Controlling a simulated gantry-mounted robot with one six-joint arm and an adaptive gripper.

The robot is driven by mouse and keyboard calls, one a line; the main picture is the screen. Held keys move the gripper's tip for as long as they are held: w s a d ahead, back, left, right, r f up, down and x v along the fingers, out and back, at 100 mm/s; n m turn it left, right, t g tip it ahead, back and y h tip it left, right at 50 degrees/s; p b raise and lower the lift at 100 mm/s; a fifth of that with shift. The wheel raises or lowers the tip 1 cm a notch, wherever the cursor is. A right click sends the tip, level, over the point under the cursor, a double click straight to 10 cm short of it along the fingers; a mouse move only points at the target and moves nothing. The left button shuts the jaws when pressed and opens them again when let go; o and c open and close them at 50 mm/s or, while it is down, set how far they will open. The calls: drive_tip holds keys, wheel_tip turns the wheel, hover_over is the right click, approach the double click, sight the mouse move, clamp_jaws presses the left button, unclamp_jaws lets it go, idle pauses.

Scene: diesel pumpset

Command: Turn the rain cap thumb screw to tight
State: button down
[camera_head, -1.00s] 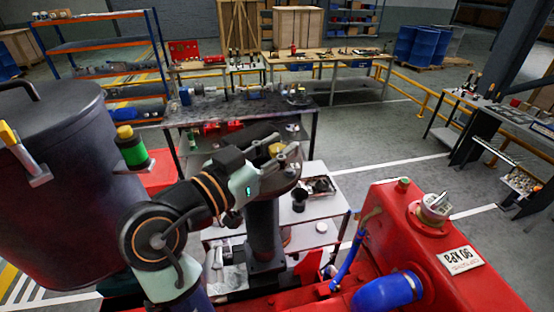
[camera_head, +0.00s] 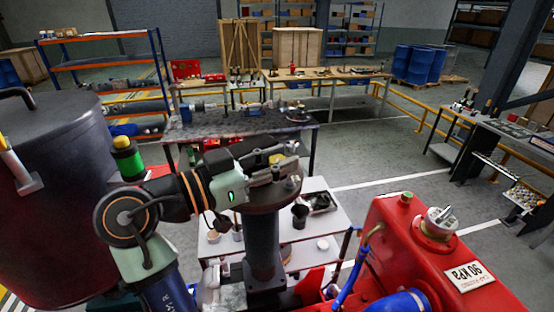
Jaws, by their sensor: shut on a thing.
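The dark exhaust stack (camera_head: 262,245) stands upright in the middle of the view, with a wide dark round top. A small yellow part (camera_head: 276,158) shows at this top, just behind my fingers; I cannot tell whether it is the rain cap thumb screw. My gripper (camera_head: 287,168) reaches in from the left, nearly level, with its fingers at the stack top. It is shut on a small part there, taken to be the thumb screw, which the fingers hide. The rain cap's outline and the screw's tightness cannot be made out.
A large dark tank (camera_head: 60,190) stands close on the left, with a green and yellow fitting (camera_head: 127,157) beside my arm. A red tank (camera_head: 400,250) with a gauge cap (camera_head: 438,222) is at right. A pale cart (camera_head: 325,225) and a dark workbench (camera_head: 235,122) stand behind.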

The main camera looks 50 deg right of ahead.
drive_tip(key=c, duration=1.1)
unclamp_jaws()
drive_tip(key=shift+f, duration=0.15)
